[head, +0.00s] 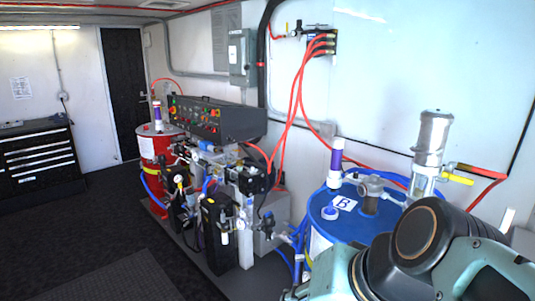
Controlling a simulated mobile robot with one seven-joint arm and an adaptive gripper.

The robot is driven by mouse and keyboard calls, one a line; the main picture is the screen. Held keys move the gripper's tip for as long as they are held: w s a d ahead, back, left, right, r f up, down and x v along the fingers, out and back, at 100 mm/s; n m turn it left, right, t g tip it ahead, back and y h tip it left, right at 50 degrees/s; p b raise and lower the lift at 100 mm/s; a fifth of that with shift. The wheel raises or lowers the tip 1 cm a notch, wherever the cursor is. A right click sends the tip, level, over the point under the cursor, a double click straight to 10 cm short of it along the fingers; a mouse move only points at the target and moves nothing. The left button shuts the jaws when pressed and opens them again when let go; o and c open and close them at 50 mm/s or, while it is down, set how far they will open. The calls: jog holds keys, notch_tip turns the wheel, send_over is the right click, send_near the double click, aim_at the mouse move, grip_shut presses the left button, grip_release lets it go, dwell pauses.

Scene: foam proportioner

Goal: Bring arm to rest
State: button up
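My arm shows in the head view at the bottom right, as teal links with a dark round joint cap. It is folded close to the camera and covers part of the blue drum (330,222) behind it. My gripper cannot be made out in this view, so whether it holds anything is not shown.
The blue drum carries a "B" label and a metal pump (432,140). A proportioner machine with a black control panel (217,118) and a red drum (155,147) stand left of it. Red hoses (297,88) hang from the wall. Dark floor (80,225) is clear at left.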

jog(key=shift+s+d+f, duration=0.15)
jog(key=shift+s, duration=0.05)
jog(key=s+d+f+n+h, duration=0.1)
jog(key=d+n+h, duration=0.1)
jog(key=d+h, duration=0.2)
jog(key=d, duration=0.3)
jog(key=shift+d, duration=0.15)
dwell(1.9)
